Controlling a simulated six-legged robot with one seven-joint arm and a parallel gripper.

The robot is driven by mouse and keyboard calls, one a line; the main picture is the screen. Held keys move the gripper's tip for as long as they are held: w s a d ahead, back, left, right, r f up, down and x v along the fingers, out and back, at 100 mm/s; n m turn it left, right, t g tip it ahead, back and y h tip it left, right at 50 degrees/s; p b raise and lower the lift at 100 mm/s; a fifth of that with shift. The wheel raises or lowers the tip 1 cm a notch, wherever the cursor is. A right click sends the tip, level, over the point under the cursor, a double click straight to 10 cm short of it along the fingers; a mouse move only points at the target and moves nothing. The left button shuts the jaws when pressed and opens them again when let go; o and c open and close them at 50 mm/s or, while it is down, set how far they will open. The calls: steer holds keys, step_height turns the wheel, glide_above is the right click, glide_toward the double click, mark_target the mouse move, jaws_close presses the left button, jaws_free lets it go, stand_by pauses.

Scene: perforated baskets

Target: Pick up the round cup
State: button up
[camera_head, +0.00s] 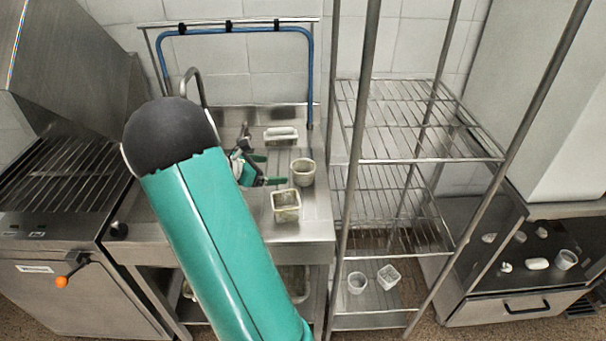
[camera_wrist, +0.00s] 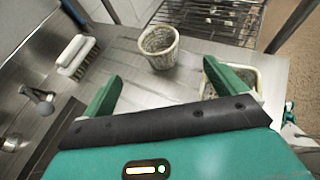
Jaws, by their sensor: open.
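The round cup (camera_head: 303,171) is a pale perforated basket standing upright on the steel counter. In the wrist view the cup (camera_wrist: 158,46) is ahead of the fingertips, roughly centred between the two green fingers and apart from them. My gripper (camera_head: 262,169) is open and empty, just left of the cup in the head view; it also shows in the wrist view (camera_wrist: 160,82). My teal arm hides part of the counter and the wrist in the head view.
A square basket (camera_head: 286,206) stands close in front of the cup; in the wrist view it (camera_wrist: 238,80) is partly behind the right finger. A white brush (camera_head: 281,133) lies behind. A wire shelf rack (camera_head: 417,160) stands to the right. A faucet (camera_head: 192,84) rises at the back.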

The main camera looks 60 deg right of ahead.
mark_target(311, 169)
steer(key=x, duration=1.4)
steer(key=shift+d+f, duration=0.1)
steer(key=shift+f, duration=0.05)
steer(key=c, duration=1.1)
steer(key=shift+o, duration=0.2)
